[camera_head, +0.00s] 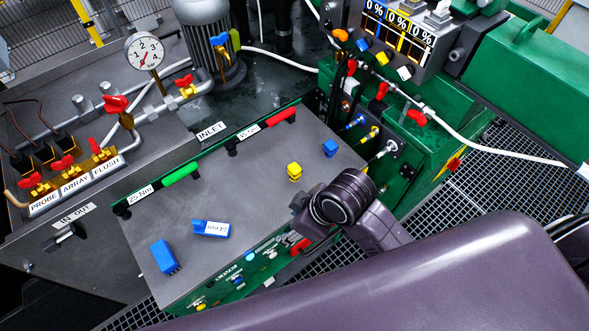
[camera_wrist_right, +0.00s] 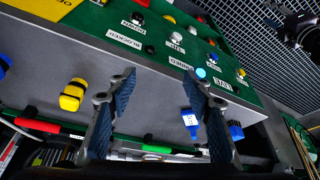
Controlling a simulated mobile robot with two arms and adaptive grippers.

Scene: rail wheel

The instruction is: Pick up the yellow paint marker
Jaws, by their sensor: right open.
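The yellow paint marker (camera_head: 294,171) appears as a short, stubby yellow piece on the grey bench top, right of its middle. It also shows in the right wrist view (camera_wrist_right: 73,95), left of the left finger and apart from it. My right gripper (camera_wrist_right: 158,82) is open and empty, with its two dark fingers spread over the bench's front edge. In the head view my right wrist (camera_head: 345,200) is just below and right of the marker, and the fingers are mostly hidden. My left gripper is not in view.
A small blue piece (camera_head: 330,148) is behind the marker to the right. A labelled blue piece (camera_head: 211,229) and a blue block (camera_head: 165,257) lie at the left. Red (camera_head: 267,124) and green (camera_head: 181,174) handled tools line the back edge. The middle is clear.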

